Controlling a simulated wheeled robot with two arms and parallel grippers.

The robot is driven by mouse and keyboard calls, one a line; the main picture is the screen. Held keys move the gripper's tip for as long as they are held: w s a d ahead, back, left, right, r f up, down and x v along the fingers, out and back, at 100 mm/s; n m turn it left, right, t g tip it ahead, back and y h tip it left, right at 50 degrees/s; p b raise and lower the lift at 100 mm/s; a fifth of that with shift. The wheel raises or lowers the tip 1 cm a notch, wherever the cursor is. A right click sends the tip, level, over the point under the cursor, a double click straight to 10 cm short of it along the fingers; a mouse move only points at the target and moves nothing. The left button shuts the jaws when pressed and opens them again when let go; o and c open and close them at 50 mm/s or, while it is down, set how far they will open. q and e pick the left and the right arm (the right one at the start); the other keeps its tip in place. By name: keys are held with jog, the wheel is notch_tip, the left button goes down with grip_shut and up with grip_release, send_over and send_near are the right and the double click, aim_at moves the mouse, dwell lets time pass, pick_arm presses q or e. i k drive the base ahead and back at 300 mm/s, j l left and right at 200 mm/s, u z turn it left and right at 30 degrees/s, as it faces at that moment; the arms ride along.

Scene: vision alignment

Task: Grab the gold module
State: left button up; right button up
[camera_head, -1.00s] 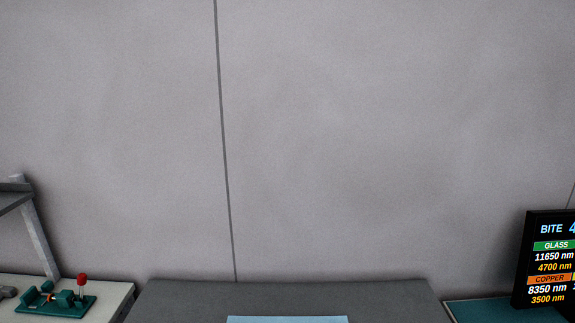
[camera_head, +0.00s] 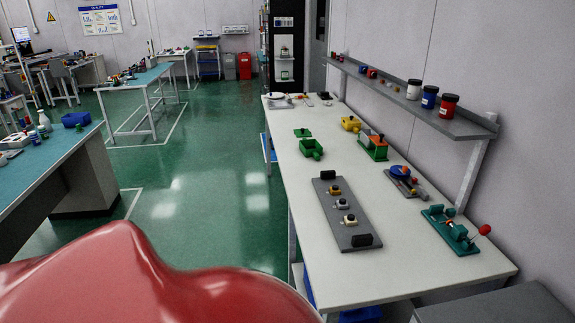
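A grey plate (camera_head: 336,222) lies on a long white bench in the head view. It carries a black block at each end and three small modules in a row between them. The far module (camera_head: 333,190) looks yellow-gold. The middle module (camera_head: 342,204) looks silvery grey. The near module (camera_head: 349,220) looks pale with a yellowish tint, so I cannot tell for certain which is the gold one. Neither of my grippers is in view.
The white bench (camera_head: 412,278) also bears green boxes (camera_head: 311,148), a yellow part (camera_head: 351,124), a blue disc fixture (camera_head: 400,172) and a teal clamp with a red knob (camera_head: 451,232). A shelf (camera_head: 456,123) with jars overhangs its right side. Green floor (camera_head: 225,195) lies open to the left.

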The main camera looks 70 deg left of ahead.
aim_at(335, 189)
jog(key=u, duration=1.75)
jog(key=i+j+z, duration=0.1)
jog(key=z, duration=0.4)
jog(key=i+j+z, duration=0.1)
jog(key=j+z, duration=0.15)
jog(key=z, duration=0.2)
jog(key=j+z, duration=0.2)
jog(key=z, duration=0.3)
jog(key=j+z, duration=0.2)
jog(key=j, duration=0.45)
jog(key=j+z, duration=0.15)
jog(key=j, duration=0.55)
jog(key=j+z, duration=0.2)
jog(key=j, duration=0.45)
jog(key=k+j+z, duration=0.2)
jog(key=j, duration=0.45)
